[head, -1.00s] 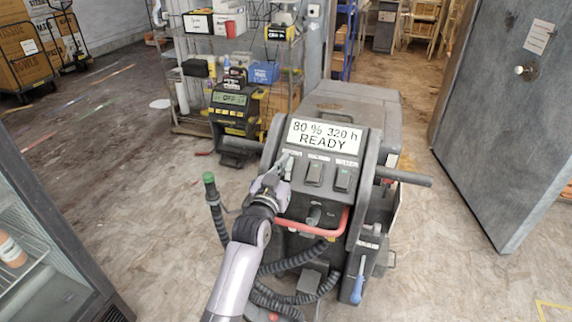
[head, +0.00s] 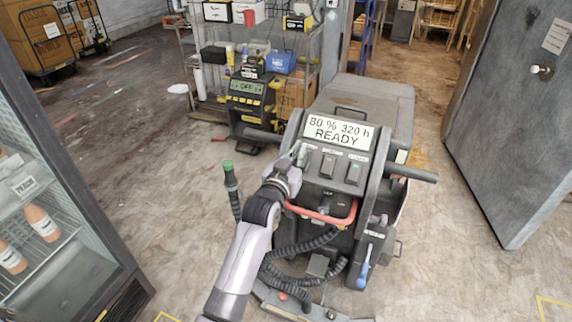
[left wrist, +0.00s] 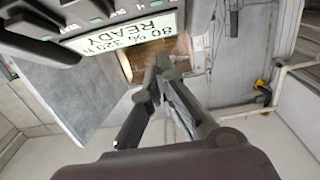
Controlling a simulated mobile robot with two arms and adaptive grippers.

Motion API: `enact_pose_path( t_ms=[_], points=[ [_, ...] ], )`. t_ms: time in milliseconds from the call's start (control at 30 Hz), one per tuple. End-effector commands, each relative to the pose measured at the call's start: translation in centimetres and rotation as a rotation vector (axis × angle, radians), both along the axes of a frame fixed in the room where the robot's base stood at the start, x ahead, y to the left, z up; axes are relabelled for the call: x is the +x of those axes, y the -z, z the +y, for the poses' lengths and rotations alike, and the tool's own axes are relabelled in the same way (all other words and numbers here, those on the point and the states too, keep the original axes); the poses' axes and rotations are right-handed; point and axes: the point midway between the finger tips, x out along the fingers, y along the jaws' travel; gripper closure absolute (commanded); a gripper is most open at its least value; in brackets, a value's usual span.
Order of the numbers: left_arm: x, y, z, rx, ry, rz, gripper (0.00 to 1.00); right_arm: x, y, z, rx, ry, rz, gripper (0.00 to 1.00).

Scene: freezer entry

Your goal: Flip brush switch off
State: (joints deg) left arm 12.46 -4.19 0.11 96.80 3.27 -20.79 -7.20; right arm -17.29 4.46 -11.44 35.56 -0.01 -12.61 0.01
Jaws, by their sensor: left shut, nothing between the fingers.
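The dark grey floor machine (head: 290,190) stands in the middle of the head view. Its display (head: 338,131) reads 80 % 320 h READY and shows upside down in the left wrist view (left wrist: 125,35). Below it sits a row of rocker switches. The middle switch (head: 328,164) and the right switch (head: 353,173) each show a green mark. My left gripper (head: 300,156) is shut and empty at the leftmost switch and covers much of it, so its position and any contact are unclear. The closed fingers (left wrist: 160,68) also show in the left wrist view. My right gripper is out of view.
A red handle bar (head: 322,215) crosses the machine's front below the switches, with a black hose (head: 290,270) under it. A glass-door fridge (head: 85,190) stands close on the left. A grey door (head: 515,130) stands at right. A wire shelf (head: 215,105) is behind.

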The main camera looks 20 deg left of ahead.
Motion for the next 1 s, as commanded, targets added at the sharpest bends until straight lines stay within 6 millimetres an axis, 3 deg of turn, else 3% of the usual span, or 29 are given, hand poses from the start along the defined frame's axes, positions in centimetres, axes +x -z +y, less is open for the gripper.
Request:
enact_pose_path(
  t_ms=[200,400,567,1000],
  points=[
    [-4.5,-0.2,0.1,-0.001,0.0,0.004,1.0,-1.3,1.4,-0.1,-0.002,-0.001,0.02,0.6],
    [-7.2,-0.9,0.2,0.001,0.0,0.004,1.0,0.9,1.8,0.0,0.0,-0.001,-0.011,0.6],
    [-8.1,-1.3,0.3,0.001,0.0,0.003,1.0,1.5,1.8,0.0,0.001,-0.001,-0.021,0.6],
    [-8.2,-1.3,0.3,0.0,0.0,0.004,1.0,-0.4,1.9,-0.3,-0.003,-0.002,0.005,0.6]
  ],
)
